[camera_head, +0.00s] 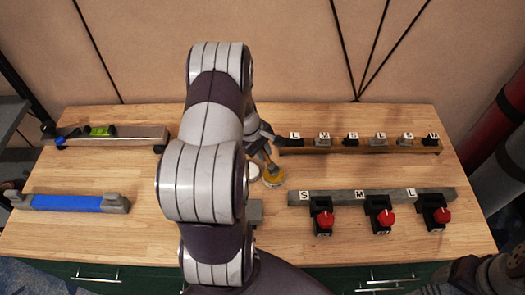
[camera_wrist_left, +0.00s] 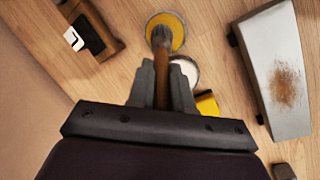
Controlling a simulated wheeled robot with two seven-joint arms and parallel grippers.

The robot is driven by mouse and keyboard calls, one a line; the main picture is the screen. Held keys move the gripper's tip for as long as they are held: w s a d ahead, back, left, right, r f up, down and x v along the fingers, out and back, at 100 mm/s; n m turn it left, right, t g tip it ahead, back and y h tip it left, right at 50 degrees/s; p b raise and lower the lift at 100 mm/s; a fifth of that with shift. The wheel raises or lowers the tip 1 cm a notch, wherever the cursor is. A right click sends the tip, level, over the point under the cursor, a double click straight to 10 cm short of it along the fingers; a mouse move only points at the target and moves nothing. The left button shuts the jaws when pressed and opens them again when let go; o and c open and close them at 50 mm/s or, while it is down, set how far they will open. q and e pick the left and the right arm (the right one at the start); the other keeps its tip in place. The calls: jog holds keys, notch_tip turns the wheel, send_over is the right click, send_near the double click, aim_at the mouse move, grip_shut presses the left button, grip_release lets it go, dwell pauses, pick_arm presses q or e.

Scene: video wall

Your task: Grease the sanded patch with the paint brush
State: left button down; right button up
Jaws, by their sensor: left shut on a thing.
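My left gripper (camera_wrist_left: 163,82) is shut on the handle of the paint brush (camera_wrist_left: 160,62). The bristles are over the round jar of yellow grease (camera_wrist_left: 178,22); I cannot tell how deep they reach. In the head view the left gripper (camera_head: 262,143) is partly hidden by my arm, and the grease jar (camera_head: 273,179) is just below it. A grey metal plate (camera_wrist_left: 268,38) bears the brown sanded patch (camera_wrist_left: 287,86), at the right of the wrist view. In the head view only the plate's right end (camera_head: 256,213) shows beside my arm.
A rack of lettered blocks (camera_head: 360,148) is behind right, and red-knobbed clamps (camera_head: 380,218) are in front right. A blue-handled tool (camera_head: 68,202) lies left.

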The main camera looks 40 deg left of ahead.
pick_arm(q)
jog(key=shift+f+b, duration=0.45)
jog(key=shift+f, duration=0.05)
dwell(1.2)
notch_tip(320, 180, up, 7)
jog(key=p, duration=0.6)
jog(key=shift+r, duration=0.1)
dwell(0.6)
